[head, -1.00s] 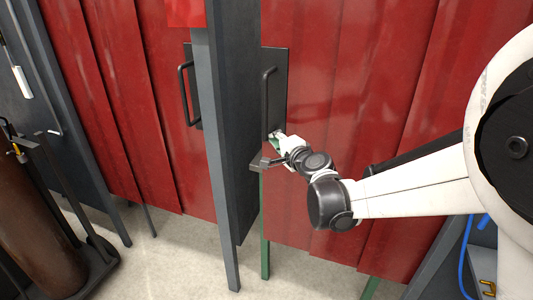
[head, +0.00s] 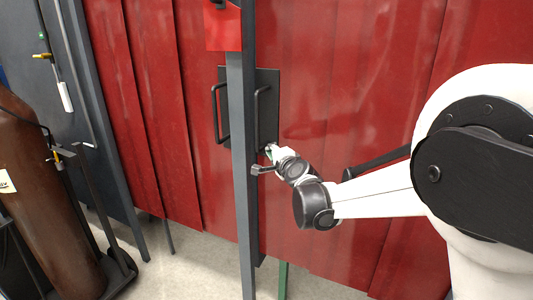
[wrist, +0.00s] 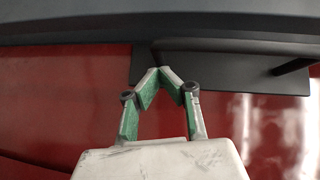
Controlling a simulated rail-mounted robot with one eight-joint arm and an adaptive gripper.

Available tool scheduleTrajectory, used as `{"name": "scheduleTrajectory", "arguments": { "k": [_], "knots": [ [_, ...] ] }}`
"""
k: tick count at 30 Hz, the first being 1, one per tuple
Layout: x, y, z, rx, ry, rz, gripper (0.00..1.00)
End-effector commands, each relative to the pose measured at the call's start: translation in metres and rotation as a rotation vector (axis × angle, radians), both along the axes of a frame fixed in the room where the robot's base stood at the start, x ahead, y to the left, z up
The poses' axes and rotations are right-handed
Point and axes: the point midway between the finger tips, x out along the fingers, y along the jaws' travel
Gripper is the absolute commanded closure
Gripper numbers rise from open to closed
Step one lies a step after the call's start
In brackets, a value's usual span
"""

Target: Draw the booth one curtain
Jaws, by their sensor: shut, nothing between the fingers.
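Red strip curtains hang on both sides of a grey post (head: 243,180). The curtain right of the post (head: 330,130) has a black plate with a black upright handle (head: 258,112) at its edge, close to the post. The curtain on the left (head: 165,110) has a similar black handle (head: 217,115). My gripper (head: 268,149) is just below the right handle, near the post; the arm partly hides it. In the wrist view its green fingertips (wrist: 160,72) meet, empty, in front of the black plate (wrist: 225,78). The handle (wrist: 293,66) is right of the fingers, apart from them.
A brown gas cylinder (head: 42,190) stands on a dark cart (head: 118,262) at the left. A red sign (head: 223,28) is on the post's top. A grey frame upright (head: 105,150) stands left of the curtains. Bare floor (head: 195,265) shows below them.

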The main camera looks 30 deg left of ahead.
Motion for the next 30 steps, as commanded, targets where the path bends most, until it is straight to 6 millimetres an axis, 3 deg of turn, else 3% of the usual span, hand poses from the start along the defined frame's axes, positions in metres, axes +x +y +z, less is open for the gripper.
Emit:
{"name": "scheduleTrajectory", "arguments": {
  "k": [4, 15, 21, 30],
  "knots": [
    [0.000, -0.028, 0.006, 0.002, 0.001, -0.001, 1.00],
    [-0.053, -0.076, 0.016, 0.001, 0.000, 0.001, 1.00],
    [-0.067, -0.090, 0.018, 0.001, 0.000, 0.002, 1.00],
    [-0.073, -0.104, 0.023, -0.027, -0.010, 0.003, 1.00]
  ]
}}
